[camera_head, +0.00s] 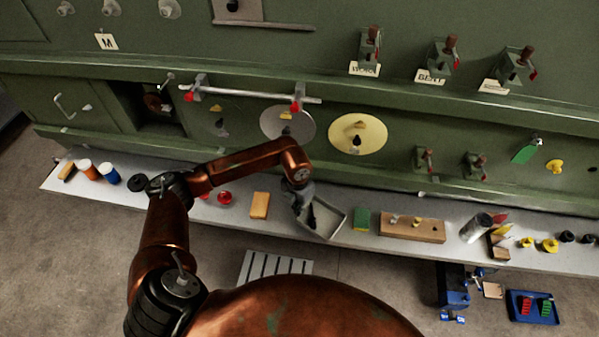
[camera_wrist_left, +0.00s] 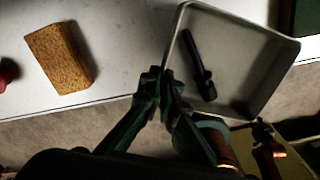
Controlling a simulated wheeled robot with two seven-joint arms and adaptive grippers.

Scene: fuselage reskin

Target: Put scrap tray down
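The scrap tray (camera_head: 335,222) is a shallow grey open tray at the front edge of the long pale shelf (camera_head: 385,248). It also shows in the left wrist view (camera_wrist_left: 245,55), with a dark tool (camera_wrist_left: 200,68) lying inside it. The tray reaches out past the shelf's front edge; I cannot tell whether it touches the shelf. My left gripper (camera_head: 303,208) is at the tray's left side. In the left wrist view its fingertips (camera_wrist_left: 162,82) are close together around the tray's left wall. My right gripper is not in view.
On the shelf, an orange-brown sponge block (camera_head: 260,205) lies left of the tray and a green block (camera_head: 361,219) right of it. A wooden block (camera_head: 412,227) is farther right. The green fuselage panel (camera_head: 230,68) with clamps and a bar rises behind.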

